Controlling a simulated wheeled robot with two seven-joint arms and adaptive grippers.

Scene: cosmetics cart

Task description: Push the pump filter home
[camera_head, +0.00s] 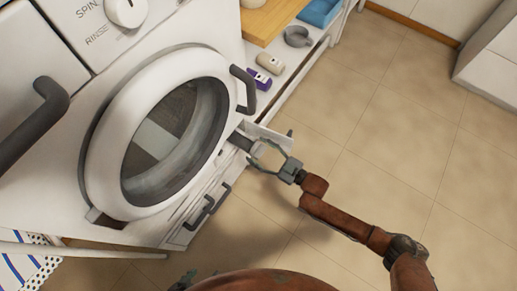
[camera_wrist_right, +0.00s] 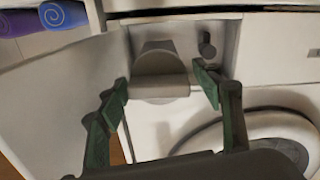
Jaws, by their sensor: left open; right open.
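The grey pump filter (camera_wrist_right: 160,68), with a rounded back and a bar-like grip, sits at a recess in the white washing machine (camera_head: 60,110). In the head view the filter (camera_head: 240,141) shows as a small grey piece right of the round door. My right gripper (camera_wrist_right: 165,90) is open, with its green fingers either side of the filter's grip, apart from it as far as I can tell. In the head view the right gripper (camera_head: 267,148) is by a small white flap (camera_head: 270,131). My left gripper (camera_head: 186,281) shows only partly at the bottom edge, open.
The round door (camera_head: 100,150) is closed beside the filter. Dark handles (camera_head: 243,88) stick out nearby. A low shelf (camera_head: 292,70) holds a purple item (camera_head: 259,78), a pale item (camera_head: 270,63) and a grey cup (camera_head: 298,37). The tiled floor (camera_head: 400,120) at right is clear.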

